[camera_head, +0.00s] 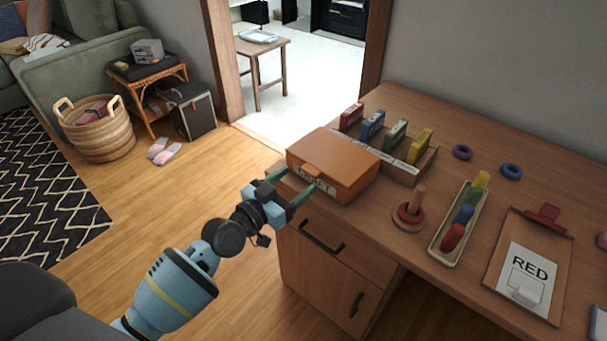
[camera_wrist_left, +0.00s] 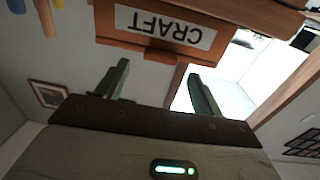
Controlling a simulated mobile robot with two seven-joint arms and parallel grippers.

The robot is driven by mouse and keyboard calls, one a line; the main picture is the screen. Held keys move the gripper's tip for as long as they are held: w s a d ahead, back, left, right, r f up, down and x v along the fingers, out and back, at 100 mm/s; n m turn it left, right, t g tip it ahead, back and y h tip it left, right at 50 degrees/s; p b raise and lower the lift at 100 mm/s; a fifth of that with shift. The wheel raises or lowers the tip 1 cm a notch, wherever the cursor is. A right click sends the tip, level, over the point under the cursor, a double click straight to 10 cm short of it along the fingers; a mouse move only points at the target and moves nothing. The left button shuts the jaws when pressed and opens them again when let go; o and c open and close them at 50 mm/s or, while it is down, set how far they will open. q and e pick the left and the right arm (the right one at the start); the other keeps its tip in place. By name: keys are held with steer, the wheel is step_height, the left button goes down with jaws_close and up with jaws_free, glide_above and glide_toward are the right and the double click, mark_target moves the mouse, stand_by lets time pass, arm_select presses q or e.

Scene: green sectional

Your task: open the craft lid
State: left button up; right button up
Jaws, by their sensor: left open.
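The orange-brown craft box (camera_head: 325,183) stands at the left end of the wooden desk with its lid (camera_head: 335,157) down. A small tab (camera_head: 312,171) sticks out at the lid's front edge above the label. In the left wrist view the CRAFT label (camera_wrist_left: 165,27) shows upside down, with the tab (camera_wrist_left: 150,53) beside it. My left gripper (camera_head: 290,183) is open and empty at the front of the box, its green fingers pointing toward the front face. In the left wrist view the fingers (camera_wrist_left: 158,90) are apart with nothing between them. My right gripper is not in view.
Colored blocks in a rack (camera_head: 405,166) stand behind the box. A ring peg (camera_head: 410,212), a tray of colored pieces (camera_head: 440,240) and a clipboard (camera_head: 497,284) lie to the right. Desk drawers (camera_head: 335,262) are below.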

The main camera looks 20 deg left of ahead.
mark_target(308, 172)
arm_select(q)
steer(key=x, duration=0.3)
steer(key=shift+w+d, duration=0.15)
steer(key=shift+w, duration=0.2)
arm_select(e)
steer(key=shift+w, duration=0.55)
arm_select(q)
steer(key=shift+c, duration=0.5)
